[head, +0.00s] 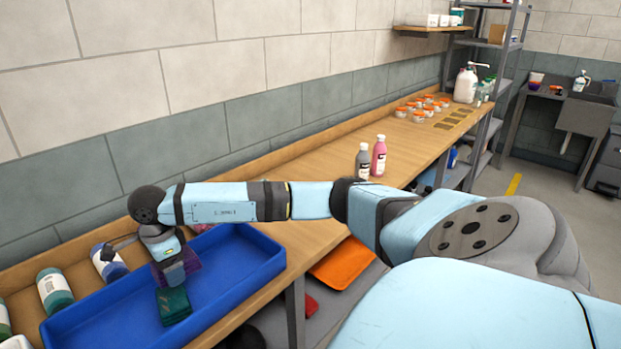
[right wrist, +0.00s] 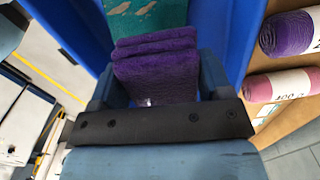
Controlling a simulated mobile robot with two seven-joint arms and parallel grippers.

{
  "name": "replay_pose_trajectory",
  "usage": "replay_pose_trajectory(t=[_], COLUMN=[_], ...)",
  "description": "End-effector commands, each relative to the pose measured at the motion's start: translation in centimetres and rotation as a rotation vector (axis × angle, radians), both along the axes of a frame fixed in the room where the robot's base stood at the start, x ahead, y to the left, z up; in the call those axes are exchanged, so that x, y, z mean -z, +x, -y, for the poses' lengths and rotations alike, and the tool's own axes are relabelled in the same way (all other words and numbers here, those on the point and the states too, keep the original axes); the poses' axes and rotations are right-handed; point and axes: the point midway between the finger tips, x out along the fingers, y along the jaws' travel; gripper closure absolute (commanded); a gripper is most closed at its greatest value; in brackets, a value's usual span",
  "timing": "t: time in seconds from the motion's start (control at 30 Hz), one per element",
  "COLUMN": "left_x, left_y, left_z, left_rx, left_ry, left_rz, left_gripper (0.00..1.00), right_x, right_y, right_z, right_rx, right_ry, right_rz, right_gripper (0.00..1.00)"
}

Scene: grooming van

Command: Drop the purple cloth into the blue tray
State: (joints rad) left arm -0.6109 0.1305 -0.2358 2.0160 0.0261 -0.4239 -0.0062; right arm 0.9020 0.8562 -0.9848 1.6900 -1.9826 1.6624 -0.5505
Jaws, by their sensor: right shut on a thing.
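The purple cloth (right wrist: 158,68) is folded and sits between the fingers of my right gripper (right wrist: 158,90) in the right wrist view. In the head view the purple cloth (head: 188,262) shows partly behind the gripper (head: 174,272). The gripper is shut on it, over the blue tray (head: 240,285). The cloth's height above the tray floor is hard to tell. A dark green folded cloth (head: 174,306) is in the tray just in front of the gripper; a teal cloth (right wrist: 148,14) also shows in the wrist view. My left gripper is not in view.
Labelled rolls or bottles (head: 54,290) lie along the wall side of the tray; purple (right wrist: 288,33) and pink (right wrist: 284,85) ones show in the wrist view. Two bottles (head: 378,156) stand farther along the bench. An orange tray (head: 342,262) is on the lower shelf.

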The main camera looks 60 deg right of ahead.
Motion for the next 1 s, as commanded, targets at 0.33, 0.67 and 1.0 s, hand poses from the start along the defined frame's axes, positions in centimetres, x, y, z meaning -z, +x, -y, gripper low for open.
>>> replay_pose_trajectory(t=[0.33, 0.67, 1.0], left_x=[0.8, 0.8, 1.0], left_y=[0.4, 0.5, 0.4], left_z=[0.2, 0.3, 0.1], left_rx=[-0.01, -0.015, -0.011], left_ry=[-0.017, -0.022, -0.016], left_rz=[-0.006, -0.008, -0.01], left_gripper=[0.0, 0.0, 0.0], right_x=[3.5, 3.5, 3.1], right_y=[0.0, 0.0, 0.0], right_z=[0.0, 0.0, 0.0], right_rx=[0.0, 0.0, 0.0], right_ry=[0.0, 0.0, 0.001], right_rz=[-0.001, 0.0, 0.0], right_gripper=[0.51, 0.1, 0.0])
